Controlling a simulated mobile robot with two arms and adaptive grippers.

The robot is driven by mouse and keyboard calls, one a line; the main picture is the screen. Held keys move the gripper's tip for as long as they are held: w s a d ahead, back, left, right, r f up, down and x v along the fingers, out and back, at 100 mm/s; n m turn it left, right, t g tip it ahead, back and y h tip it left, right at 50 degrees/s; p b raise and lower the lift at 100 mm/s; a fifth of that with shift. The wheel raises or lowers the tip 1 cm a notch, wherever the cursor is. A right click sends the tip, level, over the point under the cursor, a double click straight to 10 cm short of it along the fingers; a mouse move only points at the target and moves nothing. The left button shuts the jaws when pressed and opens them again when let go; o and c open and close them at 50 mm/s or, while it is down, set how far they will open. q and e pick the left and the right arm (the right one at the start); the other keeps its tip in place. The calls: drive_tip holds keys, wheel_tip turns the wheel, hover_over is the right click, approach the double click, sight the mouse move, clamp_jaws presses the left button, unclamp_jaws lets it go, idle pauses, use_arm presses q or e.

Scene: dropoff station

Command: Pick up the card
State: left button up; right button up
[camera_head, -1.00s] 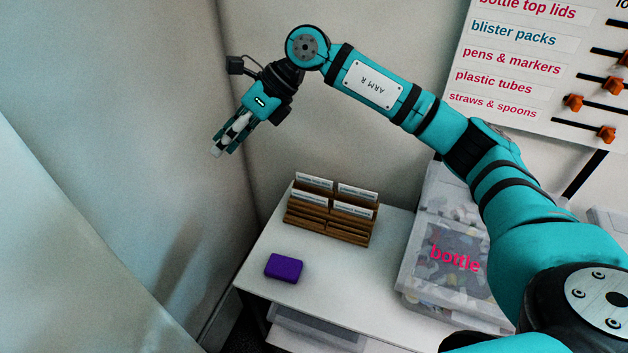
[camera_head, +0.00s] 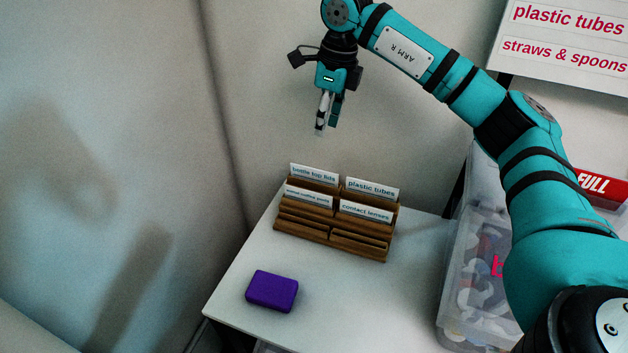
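Several white cards stand in a brown wooden holder (camera_head: 330,240) on the white table. The labels read "bottle top lids" card (camera_head: 314,174), "plastic tubes" card (camera_head: 372,188), "contact lenses" card (camera_head: 365,211), and a front-left card (camera_head: 308,196) with text too small to read surely. Which card the task means does not show. My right gripper (camera_head: 325,130) hangs above and behind the holder, fingers pointing down, apart from all cards. It appears empty; its finger gap is hard to judge from this side. My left gripper is out of view.
A purple block (camera_head: 272,291) lies on the white table (camera_head: 350,310) in front of the holder. A clear bin of lids (camera_head: 470,285) stands at the right. A red "FULL" sign (camera_head: 602,187) and a wall board (camera_head: 570,40) are behind my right arm. The table's front is mostly clear.

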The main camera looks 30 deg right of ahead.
drive_tip(key=p, duration=0.1)
hover_over(314, 170)
wheel_tip(314, 170, down, 8)
drive_tip(key=shift+s+d+f, duration=0.1)
drive_tip(key=shift+s+f, duration=0.05)
drive_tip(key=shift+f, duration=0.35)
drive_tip(key=shift+s+d+f, duration=0.1)
drive_tip(key=shift+s+f, duration=0.05)
drive_tip(key=shift+f, duration=0.35)
drive_tip(key=f, duration=0.2)
drive_tip(key=w+f+p, duration=0.1)
drive_tip(key=f, duration=0.1)
drive_tip(key=shift+a+f, duration=0.15)
drive_tip(key=shift+f, duration=0.05)
drive_tip(key=shift+s, duration=0.1)
drive_tip(key=shift+c, duration=0.2)
clamp_jaws()
